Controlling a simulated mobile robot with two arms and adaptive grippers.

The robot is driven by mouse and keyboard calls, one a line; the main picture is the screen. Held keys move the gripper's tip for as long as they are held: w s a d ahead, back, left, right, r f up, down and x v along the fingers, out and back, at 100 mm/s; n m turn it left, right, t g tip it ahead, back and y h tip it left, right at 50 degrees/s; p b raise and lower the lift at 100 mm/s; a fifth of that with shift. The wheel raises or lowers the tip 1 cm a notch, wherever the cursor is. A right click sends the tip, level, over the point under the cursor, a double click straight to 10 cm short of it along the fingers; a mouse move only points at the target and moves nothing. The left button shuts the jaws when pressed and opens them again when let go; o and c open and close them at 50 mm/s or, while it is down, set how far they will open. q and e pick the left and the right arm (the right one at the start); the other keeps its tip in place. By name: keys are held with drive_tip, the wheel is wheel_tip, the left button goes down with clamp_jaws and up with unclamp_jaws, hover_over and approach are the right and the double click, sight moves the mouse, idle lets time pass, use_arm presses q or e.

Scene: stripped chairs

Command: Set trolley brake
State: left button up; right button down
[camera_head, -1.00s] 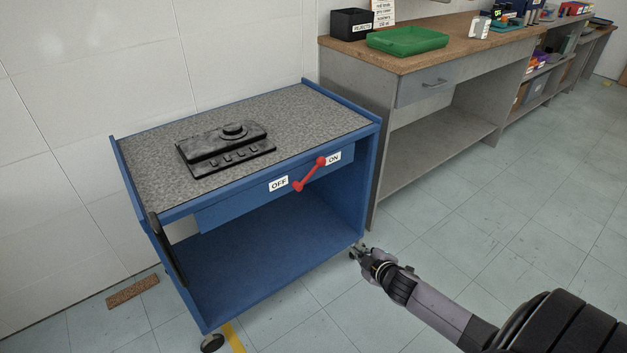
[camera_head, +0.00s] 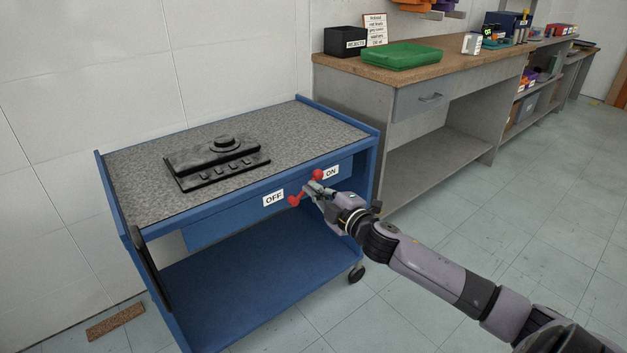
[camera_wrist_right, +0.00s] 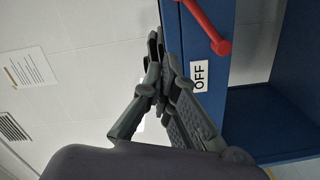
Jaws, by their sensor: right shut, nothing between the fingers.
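The blue trolley (camera_head: 222,215) stands against the wall with a grey speckled top. On its front panel is a red brake lever (camera_head: 295,201), tilted, with its upper knob by the ON label (camera_head: 331,171) and its lower end by the OFF label (camera_head: 273,198). My right gripper (camera_head: 311,188) is shut and empty, at the lever and partly covering its middle in the head view. In the right wrist view the gripper fingers (camera_wrist_right: 157,75) are closed together, left of the red lever (camera_wrist_right: 207,27) and the OFF label (camera_wrist_right: 198,73). Whether they touch the lever is unclear. My left gripper is out of view.
A black device (camera_head: 217,160) with a knob and buttons lies on the trolley top. A workbench (camera_head: 350,105) with a green tray (camera_head: 403,57) and a black bin (camera_head: 345,42) stands at the right. The floor in front is clear.

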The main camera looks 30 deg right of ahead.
drive_tip(key=w+d, duration=0.1)
drive_tip(key=w, duration=0.1)
drive_tip(key=w+d+f+b, duration=0.1)
drive_tip(key=w, duration=0.3)
drive_tip(key=shift+d+f, duration=0.2)
drive_tip(key=shift+d, duration=0.2)
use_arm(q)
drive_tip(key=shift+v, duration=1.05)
use_arm(e)
drive_tip(key=shift+w+d+f, duration=0.1)
drive_tip(key=shift+d, duration=0.25)
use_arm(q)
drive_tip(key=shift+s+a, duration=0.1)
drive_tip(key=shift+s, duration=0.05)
use_arm(e)
drive_tip(key=shift+w+d+f+m, duration=0.1)
drive_tip(key=shift+d+f+m, duration=0.15)
drive_tip(key=shift+d+m, duration=0.25)
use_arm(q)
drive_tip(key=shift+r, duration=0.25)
use_arm(e)
drive_tip(key=shift+d+f, duration=0.1)
drive_tip(key=shift+d, duration=0.2)
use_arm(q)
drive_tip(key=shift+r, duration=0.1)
